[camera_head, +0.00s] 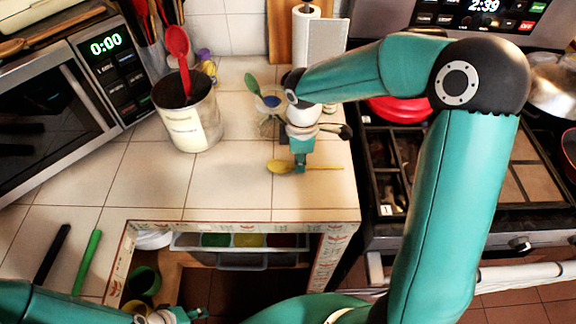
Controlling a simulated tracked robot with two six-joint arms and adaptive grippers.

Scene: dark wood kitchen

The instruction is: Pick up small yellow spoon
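The small yellow spoon (280,167) lies on the white tiled counter near its front edge, bowl to the left and thin handle to the right. My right gripper (299,168) points down over the spoon where bowl meets handle, and its fingers hide that part. I cannot tell whether the fingers are closed on it. The spoon looks to be at counter level. My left gripper (190,315) shows only partly at the bottom edge, well away from the spoon, and its opening cannot be made out.
A metal canister (190,115) with a red spoon stands left of the spoon. A glass jar (268,125) with utensils stands just behind my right gripper. A stove (520,165) is at the right, a microwave (60,110) at the left. Counter tiles left of the spoon are clear.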

